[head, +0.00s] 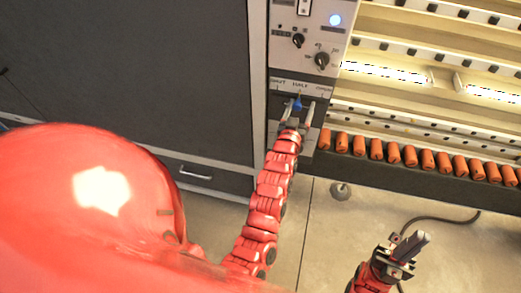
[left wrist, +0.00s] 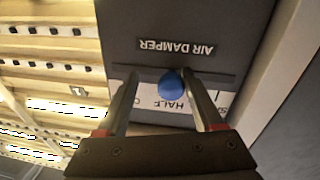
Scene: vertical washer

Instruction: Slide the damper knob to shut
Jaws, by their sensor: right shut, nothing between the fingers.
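The blue damper knob (head: 297,103) sits on the dark lower part of the control panel, below the middle of a label strip (head: 301,87). In the left wrist view the knob (left wrist: 172,84) is beside the word HALF, under upside-down AIR DAMPER lettering (left wrist: 175,47). My left gripper (head: 298,113) is open, with one finger on each side of the knob; in the left wrist view (left wrist: 160,95) the right-hand finger is close to it. Whether it touches, I cannot tell. My right gripper (head: 405,250) is shut and empty, low on the right, away from the panel.
A row of orange cylinders (head: 410,156) lines the open rack on the right. A large dark panel (head: 125,70) fills the left. A black cable (head: 440,219) lies on the floor.

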